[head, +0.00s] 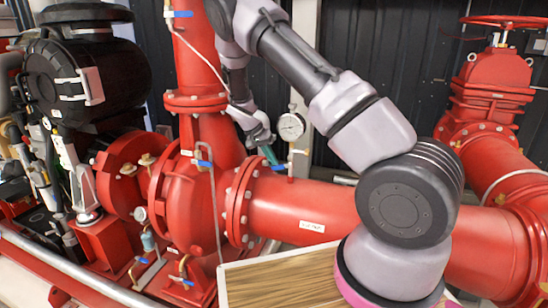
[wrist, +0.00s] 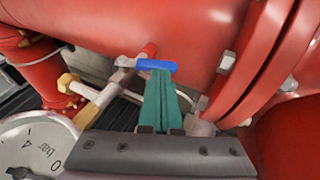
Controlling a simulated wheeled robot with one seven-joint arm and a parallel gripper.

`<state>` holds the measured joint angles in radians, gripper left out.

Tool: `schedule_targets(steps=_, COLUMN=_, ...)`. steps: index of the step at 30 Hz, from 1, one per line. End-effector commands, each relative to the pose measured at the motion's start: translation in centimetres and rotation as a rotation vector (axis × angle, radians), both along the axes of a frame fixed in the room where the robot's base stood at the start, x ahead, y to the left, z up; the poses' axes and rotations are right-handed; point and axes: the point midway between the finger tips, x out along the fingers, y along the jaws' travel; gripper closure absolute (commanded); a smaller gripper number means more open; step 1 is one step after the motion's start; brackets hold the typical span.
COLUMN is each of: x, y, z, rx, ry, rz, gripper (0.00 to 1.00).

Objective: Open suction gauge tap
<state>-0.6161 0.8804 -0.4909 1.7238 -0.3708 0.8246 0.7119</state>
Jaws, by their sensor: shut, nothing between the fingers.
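The suction gauge tap has a small blue handle (wrist: 155,66) on a brass and metal fitting below the red suction pipe (wrist: 130,22) in the wrist view. The handle lies roughly crosswise in that picture. A small blue spot beside my fingers in the head view (head: 279,167) appears to be the same handle. My gripper (wrist: 162,76) has green fingers that are shut together and empty. Their tips overlap the lower edge of the handle in the wrist view; I cannot tell whether they touch it. The round white gauge (head: 291,127) is beside my gripper and also shows in the wrist view (wrist: 38,148).
A bolted red flange (wrist: 268,65) stands close right of my fingers in the wrist view. The red pump casing (head: 188,200) and a thin grey tube (head: 214,205) are to the left in the head view. A wooden-topped box (head: 285,280) is in front.

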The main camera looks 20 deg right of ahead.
Motion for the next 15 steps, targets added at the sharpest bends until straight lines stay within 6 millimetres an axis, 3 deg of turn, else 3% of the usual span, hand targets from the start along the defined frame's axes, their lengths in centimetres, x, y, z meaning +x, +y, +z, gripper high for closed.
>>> schedule_targets(steps=5, x=0.2, y=0.2, z=-1.1, rx=-0.127, ry=0.083, rz=0.002, gripper=1.00)
schedule_targets(steps=12, x=0.2, y=0.2, z=-1.9, rx=-0.128, ry=0.087, rz=0.000, gripper=1.00)
schedule_targets(steps=15, x=0.2, y=0.4, z=-2.6, rx=-0.231, ry=0.153, rz=0.003, gripper=1.00)
